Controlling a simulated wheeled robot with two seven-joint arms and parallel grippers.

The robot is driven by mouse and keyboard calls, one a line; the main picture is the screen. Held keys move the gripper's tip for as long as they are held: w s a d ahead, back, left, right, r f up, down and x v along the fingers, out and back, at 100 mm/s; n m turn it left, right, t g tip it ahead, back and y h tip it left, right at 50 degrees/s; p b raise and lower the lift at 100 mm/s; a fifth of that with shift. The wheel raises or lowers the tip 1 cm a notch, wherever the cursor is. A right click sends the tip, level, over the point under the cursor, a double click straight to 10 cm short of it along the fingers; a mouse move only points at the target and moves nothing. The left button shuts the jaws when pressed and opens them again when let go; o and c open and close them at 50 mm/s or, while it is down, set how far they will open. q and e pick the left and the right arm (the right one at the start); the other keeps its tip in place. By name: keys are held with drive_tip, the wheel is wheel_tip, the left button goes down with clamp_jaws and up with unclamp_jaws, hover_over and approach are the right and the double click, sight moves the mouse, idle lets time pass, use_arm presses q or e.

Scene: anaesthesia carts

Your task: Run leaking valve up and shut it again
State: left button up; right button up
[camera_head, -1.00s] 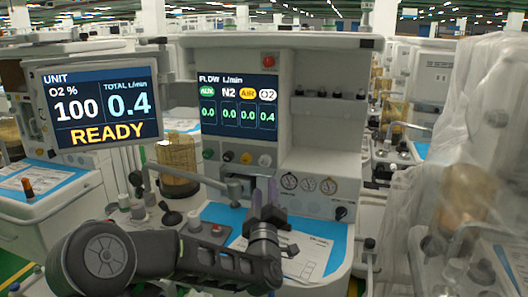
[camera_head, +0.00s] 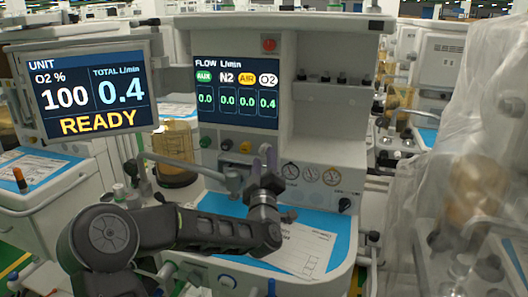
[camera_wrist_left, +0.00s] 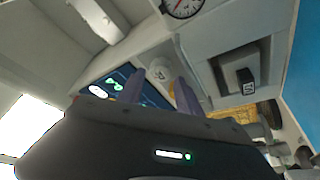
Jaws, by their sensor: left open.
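The flow display (camera_head: 237,92) reads AUX 0.0, N2 0.0, AIR 0.0 and O2 0.4. Under it sits a row of valve knobs: a green knob (camera_head: 205,142), a dark knob (camera_head: 226,144), a yellow knob (camera_head: 245,147) and, at the right, a white one mostly hidden behind my gripper. My left gripper (camera_head: 262,160) is open, its fingers pointing up at the right end of this row. In the left wrist view a pale knob (camera_wrist_left: 160,70) shows between and beyond the open fingers; contact cannot be told. My right gripper is out of view.
The unit screen (camera_head: 92,95) at left reads O2 100, total 0.4, READY. Several gauges (camera_head: 310,174) sit right of my gripper. A metal arm (camera_head: 190,168) juts close on its left. A blue worktop with paper (camera_head: 300,250) lies below. Plastic sheeting hangs at right.

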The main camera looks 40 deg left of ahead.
sight(264, 152)
use_arm(q)
drive_tip(key=shift+x, duration=2)
clamp_jaws()
